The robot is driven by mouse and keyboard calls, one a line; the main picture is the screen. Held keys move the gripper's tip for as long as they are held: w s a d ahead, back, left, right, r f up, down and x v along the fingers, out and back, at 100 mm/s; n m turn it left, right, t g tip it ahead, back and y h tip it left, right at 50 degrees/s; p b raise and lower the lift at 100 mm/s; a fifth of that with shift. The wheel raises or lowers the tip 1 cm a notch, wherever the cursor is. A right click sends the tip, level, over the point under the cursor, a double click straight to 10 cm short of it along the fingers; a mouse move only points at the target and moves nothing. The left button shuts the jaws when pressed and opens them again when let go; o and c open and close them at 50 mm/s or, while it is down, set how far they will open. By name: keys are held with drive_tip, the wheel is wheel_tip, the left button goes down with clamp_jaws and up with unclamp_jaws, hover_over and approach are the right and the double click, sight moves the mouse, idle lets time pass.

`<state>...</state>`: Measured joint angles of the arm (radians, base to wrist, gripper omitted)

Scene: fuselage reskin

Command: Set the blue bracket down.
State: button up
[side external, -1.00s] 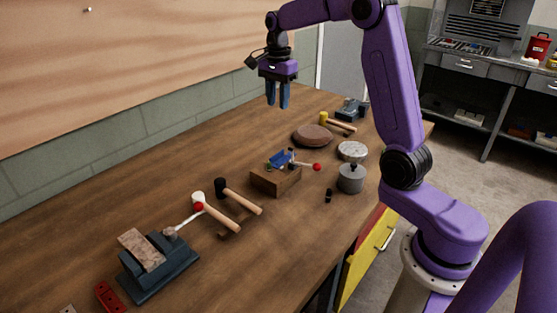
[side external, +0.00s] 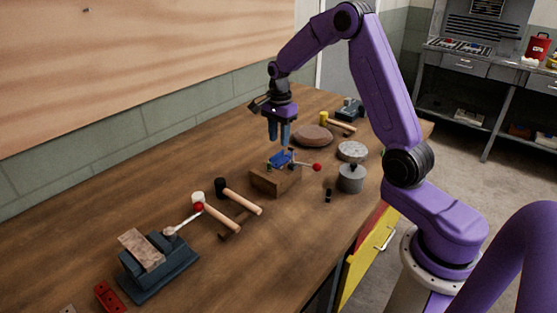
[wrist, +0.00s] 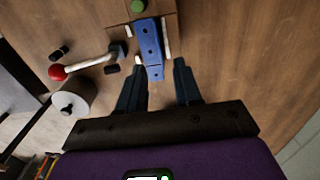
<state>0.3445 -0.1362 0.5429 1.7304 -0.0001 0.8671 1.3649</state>
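The blue bracket (side external: 280,159) rests on a wooden block (side external: 270,182) near the middle of the bench. In the wrist view the blue bracket (wrist: 150,45) is a long blue strip with holes, lying between small white pieces. My gripper (side external: 279,144) is just above the bracket, pointing down. Whether the fingertips touch the bracket is not clear.
A red-knobbed lever (side external: 308,166) sticks out right of the block. A grey lidded pot (side external: 351,179), a brown round disc (side external: 313,136) and a pale round disc (side external: 352,151) stand nearby. Mallets (side external: 240,200) and a vise (side external: 158,265) lie to the left.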

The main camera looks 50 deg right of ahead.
sight(280, 159)
drive_tip(key=shift+a+f, duration=0.2)
drive_tip(key=shift+f, duration=1.1)
drive_tip(key=shift+a+f, duration=0.15)
drive_tip(key=shift+f, duration=1.15)
clamp_jaws()
